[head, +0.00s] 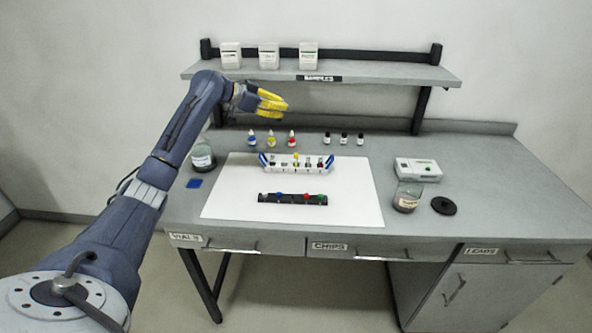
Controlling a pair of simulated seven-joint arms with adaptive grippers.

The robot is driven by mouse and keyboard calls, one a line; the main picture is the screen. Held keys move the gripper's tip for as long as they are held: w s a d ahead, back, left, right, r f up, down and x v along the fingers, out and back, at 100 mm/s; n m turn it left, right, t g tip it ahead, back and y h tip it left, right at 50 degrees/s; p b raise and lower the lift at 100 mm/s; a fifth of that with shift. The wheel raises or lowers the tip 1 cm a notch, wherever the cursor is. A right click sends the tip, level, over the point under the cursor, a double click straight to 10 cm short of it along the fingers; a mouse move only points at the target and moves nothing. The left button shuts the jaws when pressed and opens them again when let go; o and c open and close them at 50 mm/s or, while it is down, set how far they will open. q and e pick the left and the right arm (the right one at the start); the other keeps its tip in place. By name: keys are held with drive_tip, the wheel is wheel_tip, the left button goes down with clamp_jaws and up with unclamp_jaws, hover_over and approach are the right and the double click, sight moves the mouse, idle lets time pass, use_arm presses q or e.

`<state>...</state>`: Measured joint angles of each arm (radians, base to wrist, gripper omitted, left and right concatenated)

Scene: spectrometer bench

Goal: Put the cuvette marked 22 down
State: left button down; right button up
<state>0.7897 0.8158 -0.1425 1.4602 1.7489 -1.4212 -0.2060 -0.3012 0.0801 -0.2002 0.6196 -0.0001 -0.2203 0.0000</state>
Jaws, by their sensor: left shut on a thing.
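My left gripper (276,103), with yellow fingers, is raised above the back left of the bench, in front of the shelf. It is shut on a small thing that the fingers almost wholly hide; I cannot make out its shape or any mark. A white rack with blue ends (268,169) stands on the white mat (350,205) and holds several small pieces, one with a yellow top. No number 22 is readable. My right gripper is out of view.
Dropper bottles (270,139) and dark vials (343,138) stand behind the mat. A white device (417,170), a jar (407,197) and a black disc (444,206) are at right. The mat's front is clear.

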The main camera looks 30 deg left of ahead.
use_arm(q)
drive_tip(key=shift+w+d+r+h, duration=0.15)
drive_tip(key=shift+d+r+h, duration=0.15)
drive_tip(key=shift+d+r, duration=0.05)
drive_tip(key=shift+d+r+m+g, duration=0.1)
drive_tip(key=shift+m+g, duration=0.2)
drive_tip(key=shift+g, duration=0.1)
drive_tip(key=shift+h, duration=0.3)
wheel_tip(320, 180, down, 20)
drive_tip(key=c, duration=1.4)
unclamp_jaws()
drive_tip(key=shift+c, duration=0.2)
drive_tip(key=v, duration=1.2)
drive_tip(key=shift+r, duration=0.1)
